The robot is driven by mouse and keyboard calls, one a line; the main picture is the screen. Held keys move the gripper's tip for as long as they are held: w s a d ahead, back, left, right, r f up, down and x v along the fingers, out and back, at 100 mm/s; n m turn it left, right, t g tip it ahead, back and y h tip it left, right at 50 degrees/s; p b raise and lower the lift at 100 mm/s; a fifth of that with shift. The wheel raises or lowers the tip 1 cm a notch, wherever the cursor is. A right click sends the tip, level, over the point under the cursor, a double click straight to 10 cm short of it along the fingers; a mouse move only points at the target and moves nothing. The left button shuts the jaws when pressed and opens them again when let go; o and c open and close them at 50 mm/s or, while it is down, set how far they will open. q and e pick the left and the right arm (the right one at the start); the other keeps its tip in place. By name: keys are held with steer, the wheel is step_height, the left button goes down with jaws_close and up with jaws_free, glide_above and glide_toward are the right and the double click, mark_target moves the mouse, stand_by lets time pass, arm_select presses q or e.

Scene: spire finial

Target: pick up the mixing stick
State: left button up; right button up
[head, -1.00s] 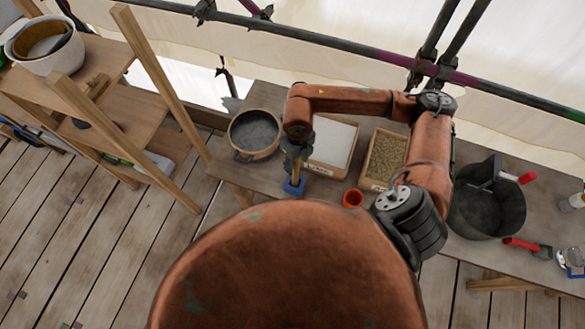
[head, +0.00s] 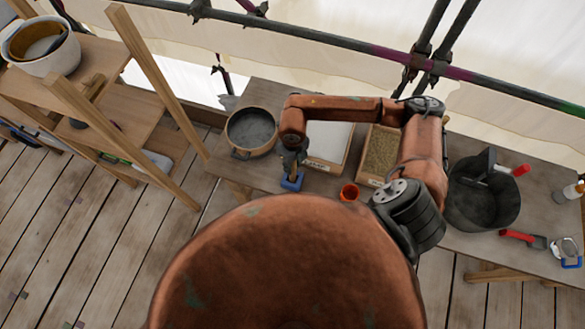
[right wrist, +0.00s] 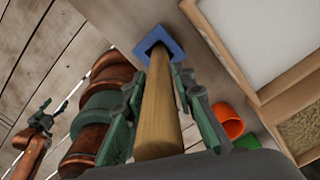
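The mixing stick (right wrist: 158,115) is a pale wooden rod standing in a small blue holder (head: 291,181) at the table's front edge, left of centre in the head view. The holder also shows at the top of the right wrist view (right wrist: 157,42). My right gripper (head: 293,160) is above the holder. In the right wrist view its dark green fingers (right wrist: 160,78) lie on both sides of the stick, apparently open with narrow gaps. My left gripper (right wrist: 52,112) shows small at the left of that view, its fingers apparently apart, and is far from the stick.
A round pan (head: 252,131) stands left of the holder. A crate of white material (head: 327,169) and a crate of granules (head: 366,177) stand to the right. An orange cup (head: 349,192) is close by. A black bucket (head: 482,205) stands farther right.

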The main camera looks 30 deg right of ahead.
jaws_close()
